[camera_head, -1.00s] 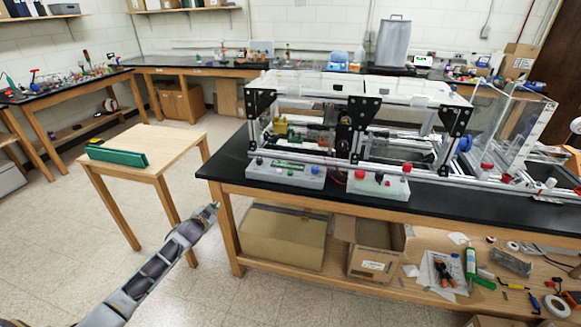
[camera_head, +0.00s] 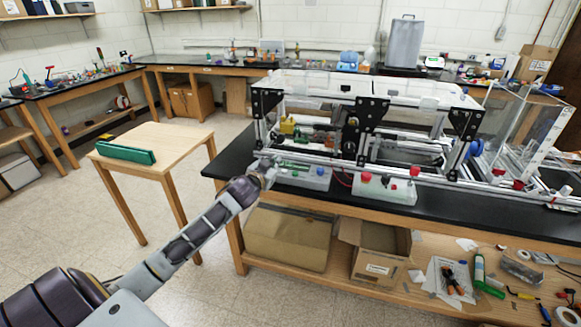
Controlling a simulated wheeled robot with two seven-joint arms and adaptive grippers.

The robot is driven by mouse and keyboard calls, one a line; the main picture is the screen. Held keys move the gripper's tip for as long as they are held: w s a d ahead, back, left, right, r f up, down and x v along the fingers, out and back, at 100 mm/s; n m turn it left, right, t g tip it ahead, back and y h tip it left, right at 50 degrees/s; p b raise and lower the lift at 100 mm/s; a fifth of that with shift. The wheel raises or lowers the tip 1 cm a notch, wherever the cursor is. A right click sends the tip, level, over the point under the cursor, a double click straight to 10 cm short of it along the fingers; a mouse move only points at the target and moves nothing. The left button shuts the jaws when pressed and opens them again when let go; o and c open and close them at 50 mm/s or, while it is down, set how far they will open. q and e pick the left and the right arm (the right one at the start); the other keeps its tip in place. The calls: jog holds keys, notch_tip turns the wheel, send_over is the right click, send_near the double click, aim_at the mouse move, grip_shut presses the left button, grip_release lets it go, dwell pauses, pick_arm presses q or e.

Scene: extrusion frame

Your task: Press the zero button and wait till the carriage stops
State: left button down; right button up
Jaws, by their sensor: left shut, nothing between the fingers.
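The extrusion frame machine (camera_head: 372,118) stands on the black-topped bench, with clear covers on top and black corner plates. Two pale control boxes sit at its front edge. The left box (camera_head: 312,183) has a display and small knobs, partly hidden by my gripper. Which button is the zero button is too small to tell. My left gripper (camera_head: 268,164) is shut and empty, at the left end of the left box; contact with a button cannot be made out. My right gripper is out of view.
A small wooden table (camera_head: 172,141) with a green case (camera_head: 125,153) stands at the left. Cardboard boxes (camera_head: 287,238) and loose tools lie on the shelf under the bench. Clear panels (camera_head: 525,120) rise at the machine's right. Floor between table and bench is free.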

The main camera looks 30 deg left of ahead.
pick_arm(q)
jog(key=shift+s+a+f+n+g+y, duration=0.15)
jog(key=shift+f+n+g+y, duration=0.1)
jog(key=shift+n, duration=0.7)
jog(key=shift+s+a+f+n+g+y, duration=0.15)
jog(key=shift+f+n+g, duration=0.1)
jog(key=shift+n, duration=0.7)
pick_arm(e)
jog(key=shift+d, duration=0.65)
pick_arm(q)
jog(key=shift+d, duration=0.1)
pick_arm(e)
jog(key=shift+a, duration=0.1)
pick_arm(q)
jog(key=shift+w, duration=0.1)
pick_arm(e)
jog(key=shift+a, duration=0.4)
pick_arm(q)
jog(key=shift+w, duration=0.1)
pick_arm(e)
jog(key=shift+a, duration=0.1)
